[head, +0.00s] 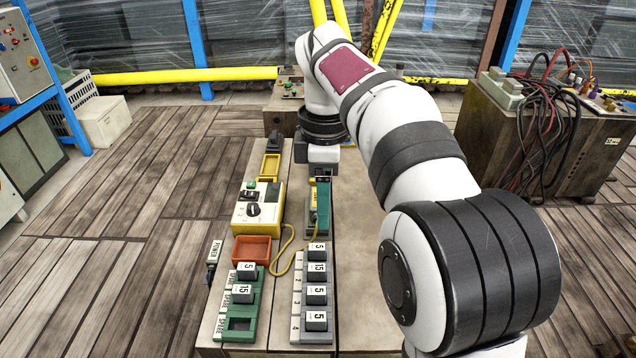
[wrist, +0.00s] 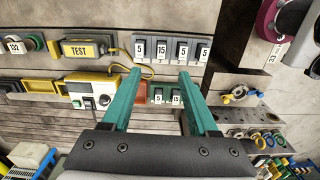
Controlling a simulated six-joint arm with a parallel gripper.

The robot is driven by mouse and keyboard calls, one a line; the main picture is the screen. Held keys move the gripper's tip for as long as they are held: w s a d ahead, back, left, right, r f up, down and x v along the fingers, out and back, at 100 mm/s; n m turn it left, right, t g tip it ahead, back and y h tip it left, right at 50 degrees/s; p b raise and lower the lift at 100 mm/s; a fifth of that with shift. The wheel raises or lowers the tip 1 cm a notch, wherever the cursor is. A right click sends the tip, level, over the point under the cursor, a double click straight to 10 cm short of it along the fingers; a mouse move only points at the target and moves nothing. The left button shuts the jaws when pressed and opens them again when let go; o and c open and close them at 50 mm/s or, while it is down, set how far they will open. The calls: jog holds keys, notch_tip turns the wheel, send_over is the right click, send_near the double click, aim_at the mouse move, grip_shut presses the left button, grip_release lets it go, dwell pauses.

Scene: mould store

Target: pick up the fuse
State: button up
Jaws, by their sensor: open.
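Several dark fuses with white number labels are in view. A grey holder (head: 298,337) numbered 1 to 4 carries fuses marked 5 (head: 317,252), 15 (head: 316,272), 5 (head: 316,294) and 5 (head: 316,320). A green spare rack (head: 223,335) holds a 5 fuse (head: 247,271) and a 15 fuse (head: 243,293); its nearest slot is empty. Which fuse is meant cannot be told. In the wrist view my gripper (wrist: 160,73) is open and empty, its teal fingers apart. The spare 5 (wrist: 158,96) and 15 (wrist: 176,98) show between them. The head view does not show the gripper.
An orange tray (head: 252,249) lies beyond the green rack. A yellow control box (head: 258,208) stands behind it, with a yellow cable (head: 285,262). The bench right of the holder (head: 355,270) is clear.

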aim_at(317, 267)
jog(key=f, duration=1)
jog(key=a+f, duration=0.1)
jog(key=f, duration=0.4)
jog(key=shift+s+f, duration=0.25)
jog(key=shift+f, duration=0.1)
grip_shut()
